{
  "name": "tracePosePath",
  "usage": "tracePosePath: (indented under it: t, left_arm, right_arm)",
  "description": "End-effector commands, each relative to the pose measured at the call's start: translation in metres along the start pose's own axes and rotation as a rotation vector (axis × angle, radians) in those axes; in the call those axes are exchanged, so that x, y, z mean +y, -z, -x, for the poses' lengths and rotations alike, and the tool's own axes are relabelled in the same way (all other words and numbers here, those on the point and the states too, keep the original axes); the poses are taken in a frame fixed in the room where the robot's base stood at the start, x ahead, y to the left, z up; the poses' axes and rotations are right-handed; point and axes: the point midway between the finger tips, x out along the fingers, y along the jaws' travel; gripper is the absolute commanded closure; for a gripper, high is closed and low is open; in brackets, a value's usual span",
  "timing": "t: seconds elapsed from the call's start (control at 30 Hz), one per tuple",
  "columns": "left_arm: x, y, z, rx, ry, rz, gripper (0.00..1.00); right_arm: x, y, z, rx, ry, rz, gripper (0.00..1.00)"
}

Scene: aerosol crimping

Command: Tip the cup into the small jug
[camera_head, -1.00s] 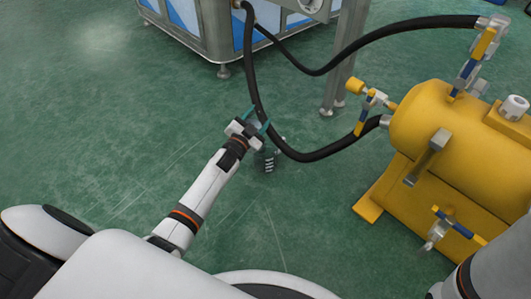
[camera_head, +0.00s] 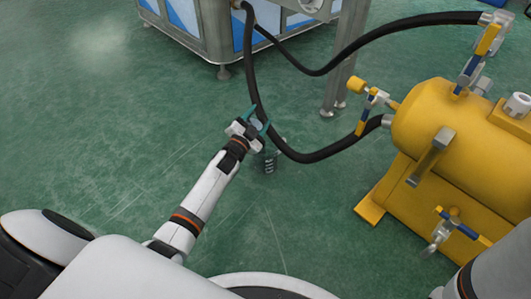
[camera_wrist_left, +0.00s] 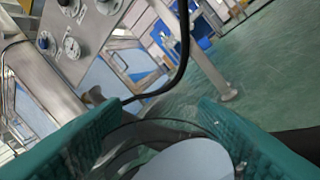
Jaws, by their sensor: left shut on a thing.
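My left gripper (camera_head: 258,122) is near the middle of the head view, with its teal fingers shut on a small clear cup. The cup (camera_head: 257,125) shows only as a pale patch between the fingers. In the left wrist view the clear cup (camera_wrist_left: 190,160) sits between the two teal fingers, with a curved transparent rim and a pale grey-white surface inside; its lower part is cut off. I cannot make out the small jug for certain. A small grey object with dark bands (camera_head: 269,163) shows just below the gripper, partly hidden. My right gripper is out of view.
A yellow tank (camera_head: 470,135) with valves stands at the right. A black hose (camera_head: 318,155) loops from it close behind my left gripper. A steel-framed machine with blue panels (camera_head: 215,30) stands at the back. The green floor at the left is clear.

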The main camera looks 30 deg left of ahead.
Motion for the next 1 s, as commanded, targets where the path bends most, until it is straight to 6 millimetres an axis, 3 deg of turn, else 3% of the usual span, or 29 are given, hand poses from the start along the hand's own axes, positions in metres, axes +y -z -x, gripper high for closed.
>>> tracePosePath:
  t: [1.0]
  left_arm:
    - [-0.008, 0.004, 0.000, -0.044, -0.019, -0.127, 0.75]
  right_arm:
    - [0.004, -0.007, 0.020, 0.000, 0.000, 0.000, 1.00]
